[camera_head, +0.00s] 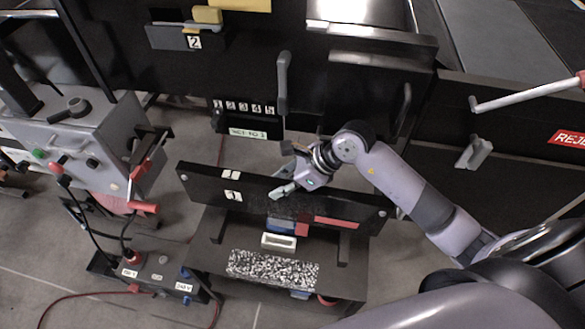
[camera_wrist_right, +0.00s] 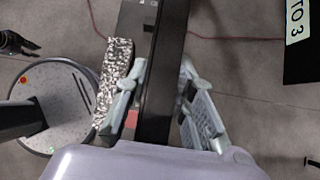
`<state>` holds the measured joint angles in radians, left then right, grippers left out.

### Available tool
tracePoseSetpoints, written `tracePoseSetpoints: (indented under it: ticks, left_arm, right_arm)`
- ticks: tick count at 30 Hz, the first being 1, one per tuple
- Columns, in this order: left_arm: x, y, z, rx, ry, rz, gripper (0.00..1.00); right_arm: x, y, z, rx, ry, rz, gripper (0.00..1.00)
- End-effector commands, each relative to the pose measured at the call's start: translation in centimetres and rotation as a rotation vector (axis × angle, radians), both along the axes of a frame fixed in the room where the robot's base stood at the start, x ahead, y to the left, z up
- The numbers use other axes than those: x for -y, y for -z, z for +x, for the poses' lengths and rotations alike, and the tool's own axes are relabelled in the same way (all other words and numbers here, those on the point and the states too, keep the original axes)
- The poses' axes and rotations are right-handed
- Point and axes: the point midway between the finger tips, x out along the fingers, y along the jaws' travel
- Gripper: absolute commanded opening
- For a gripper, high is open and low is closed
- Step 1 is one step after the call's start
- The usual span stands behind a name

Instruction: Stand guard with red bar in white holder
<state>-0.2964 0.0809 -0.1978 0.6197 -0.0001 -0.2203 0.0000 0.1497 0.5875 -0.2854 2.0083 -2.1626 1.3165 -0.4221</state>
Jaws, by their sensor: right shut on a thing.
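The black guard (camera_head: 225,190) is a long panel with small white labels. A red bar (camera_head: 335,222) lies along its front face, right of the middle. My right gripper (camera_head: 286,190) is at the guard's top edge near the middle. In the right wrist view my right gripper (camera_wrist_right: 163,112) has one finger on each side of the guard (camera_wrist_right: 166,65) and is shut on it. A bit of red (camera_wrist_right: 131,119) shows beside the near finger. The white holder (camera_head: 279,241) sits on the dark bench in front of the guard. My left gripper is out of view.
A speckled black-and-white block (camera_head: 273,268) lies on the bench (camera_head: 215,255) in front of the holder. A grey control box (camera_head: 85,145) with cables stands at left. The black conveyor machine (camera_head: 235,60) rises behind.

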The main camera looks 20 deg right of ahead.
Motion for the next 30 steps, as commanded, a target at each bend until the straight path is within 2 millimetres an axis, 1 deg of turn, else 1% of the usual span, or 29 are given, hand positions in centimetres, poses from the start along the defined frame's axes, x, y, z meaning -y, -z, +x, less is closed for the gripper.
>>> tracePoseSetpoints:
  ticks: [1, 3, 7, 11, 24, 30]
  left_arm:
    - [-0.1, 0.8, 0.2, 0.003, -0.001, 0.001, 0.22]
    - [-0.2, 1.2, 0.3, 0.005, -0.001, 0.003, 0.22]
    - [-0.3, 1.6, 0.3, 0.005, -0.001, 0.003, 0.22]
    - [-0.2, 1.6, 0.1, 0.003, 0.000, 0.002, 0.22]
    - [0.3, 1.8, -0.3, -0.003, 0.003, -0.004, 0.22]
    - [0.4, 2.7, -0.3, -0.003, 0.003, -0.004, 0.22]
  right_arm:
    - [-0.5, 1.5, 0.2, 0.002, -0.001, 0.005, 0.00]
    - [-0.9, 2.9, 0.2, -0.001, -0.008, 0.001, 0.00]
    - [-1.3, 4.3, 0.2, -0.004, -0.014, -0.004, 0.00]
    - [-1.5, 4.7, 0.3, -0.003, -0.017, -0.005, 0.00]
    - [-1.4, 4.8, 0.2, -0.007, -0.017, -0.008, 0.00]
    - [-1.5, 5.9, 0.2, -0.008, -0.016, -0.006, 0.00]
